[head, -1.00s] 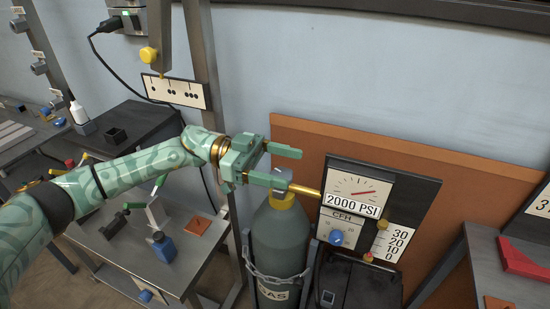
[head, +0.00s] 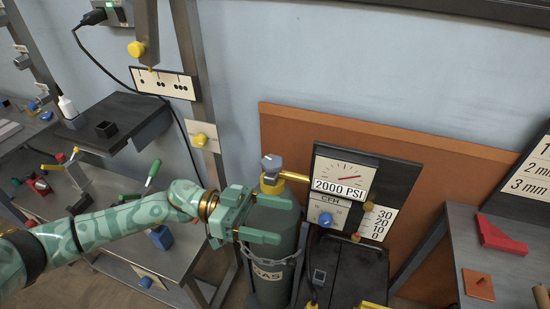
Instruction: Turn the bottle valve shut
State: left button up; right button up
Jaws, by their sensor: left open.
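The gas bottle (head: 270,278) is grey-green and stands upright, with a chain around it. On its top is a yellow valve body (head: 272,185) with a blue-grey valve knob (head: 271,162). A brass-coloured pipe runs right from it to the gauge panel (head: 372,172), which reads 2000 PSI. My left gripper (head: 285,220) is open and empty. Its fingers point right across the bottle's shoulder, below the knob and apart from it. The gripper hides part of the bottle's upper body. My right gripper is not in view.
A blue flow knob (head: 325,220) and a CFH scale are on the panel. An orange-brown board (head: 440,165) stands behind. A bench with a red angled block (head: 500,238) is at right. A metal post (head: 192,80) and a cluttered cart are at left.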

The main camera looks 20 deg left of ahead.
pick_arm(q)
notch_tip(320, 180, down, 4)
jog(key=s+d+m+t, duration=0.1)
jog(key=s+t, duration=0.1)
jog(key=m+t+y+p, duration=0.2)
jog(key=m+t+y, duration=1.1)
jog(key=m, duration=1.1)
send_near(277, 157)
jog(key=f+t+h, duration=0.1)
jog(key=x, duration=0.5)
jog(key=b+x, duration=0.1)
jog(key=x, duration=0.4)
jog(key=shift+a+f, duration=0.15)
jog(key=shift+f, duration=0.05)
jog(key=shift+c, duration=0.3)
jog(key=c, duration=0.9)
